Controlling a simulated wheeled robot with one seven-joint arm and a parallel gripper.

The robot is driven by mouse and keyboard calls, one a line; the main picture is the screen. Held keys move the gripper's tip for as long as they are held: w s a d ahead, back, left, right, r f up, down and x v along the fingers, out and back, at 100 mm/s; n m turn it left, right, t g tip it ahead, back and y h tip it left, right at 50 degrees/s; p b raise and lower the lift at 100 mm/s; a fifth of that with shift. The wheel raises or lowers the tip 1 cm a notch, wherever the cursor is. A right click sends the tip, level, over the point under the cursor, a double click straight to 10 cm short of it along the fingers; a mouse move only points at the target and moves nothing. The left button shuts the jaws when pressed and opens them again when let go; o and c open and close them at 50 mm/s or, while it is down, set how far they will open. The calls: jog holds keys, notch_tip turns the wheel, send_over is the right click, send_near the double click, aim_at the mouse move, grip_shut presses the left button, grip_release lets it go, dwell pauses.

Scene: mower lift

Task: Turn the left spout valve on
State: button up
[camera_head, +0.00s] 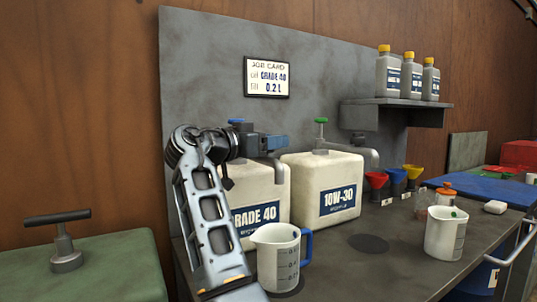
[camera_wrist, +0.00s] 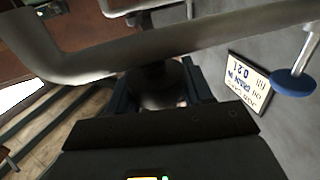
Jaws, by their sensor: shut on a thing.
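The left white canister (camera_head: 262,190), labelled GRADE 40, stands on the bench. Its blue valve handle (camera_head: 236,121) shows above my arm, and it also shows at the right of the wrist view (camera_wrist: 293,82), apart from my jaws. My gripper (camera_head: 268,143) is at the left canister's grey spout (camera_wrist: 200,45), which crosses the upper wrist view. The jaws are shut and appear to be on this spout; the exact contact is hidden. A white measuring jug (camera_head: 277,258) with a blue handle stands below the spout.
The right canister (camera_head: 322,186), labelled 10W-30, has a green valve handle (camera_head: 321,121). A job card (camera_head: 267,77) hangs on the back panel. Funnels (camera_head: 396,181) and a second jug (camera_head: 445,234) stand to the right. Bottles (camera_head: 411,77) stand on a shelf above.

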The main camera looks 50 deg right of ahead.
jog(key=shift+s+f+m+g+y+b, duration=0.15)
jog(key=shift+m+g+b, duration=0.1)
jog(key=shift+m+g, duration=0.5)
jog(key=shift+s+r+m+g+y+b, duration=0.15)
jog(key=shift+m+g, duration=0.3)
jog(key=shift+g, duration=0.6)
jog(key=shift+f+g, duration=0.1)
jog(key=shift+g, duration=0.2)
jog(key=o, duration=1)
jog(key=shift+w, duration=0.1)
jog(key=shift+c, duration=0.2)
jog(key=v, duration=0.7)
jog(key=shift+a, duration=0.4)
jog(key=shift+w, duration=0.1)
